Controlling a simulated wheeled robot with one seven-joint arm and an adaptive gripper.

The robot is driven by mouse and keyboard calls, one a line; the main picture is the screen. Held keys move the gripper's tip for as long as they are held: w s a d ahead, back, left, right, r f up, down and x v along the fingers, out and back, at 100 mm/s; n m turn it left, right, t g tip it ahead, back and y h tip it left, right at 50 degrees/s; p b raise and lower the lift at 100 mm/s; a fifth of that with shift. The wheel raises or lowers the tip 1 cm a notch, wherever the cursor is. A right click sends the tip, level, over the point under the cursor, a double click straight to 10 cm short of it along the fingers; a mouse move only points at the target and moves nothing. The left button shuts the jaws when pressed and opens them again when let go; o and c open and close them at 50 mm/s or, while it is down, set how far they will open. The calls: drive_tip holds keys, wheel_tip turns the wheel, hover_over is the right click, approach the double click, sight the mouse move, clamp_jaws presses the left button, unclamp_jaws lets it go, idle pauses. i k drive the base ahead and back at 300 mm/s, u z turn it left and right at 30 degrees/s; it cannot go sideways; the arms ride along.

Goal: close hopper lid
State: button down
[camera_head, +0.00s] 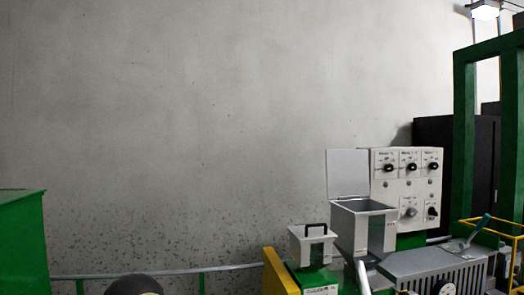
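A grey square hopper (345,232) stands on the machine at the lower right, its top open. Its flat light-grey lid (347,173) stands upright at the hopper's back left edge, beside the white control panel. My gripper is not in view. A dark rounded shape at the bottom edge may be part of my arm, but I cannot tell.
The white control panel (390,185) with several knobs stands right behind the hopper. A grey ribbed housing (430,265) and a yellow rail (492,232) are at the right. A green frame (464,140) rises at far right. A green box (22,240) is at far left.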

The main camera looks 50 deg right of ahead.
sight(348, 176)
drive_tip(key=u, duration=1.35)
drive_tip(key=k, duration=2.75)
drive_tip(key=z, duration=1.25)
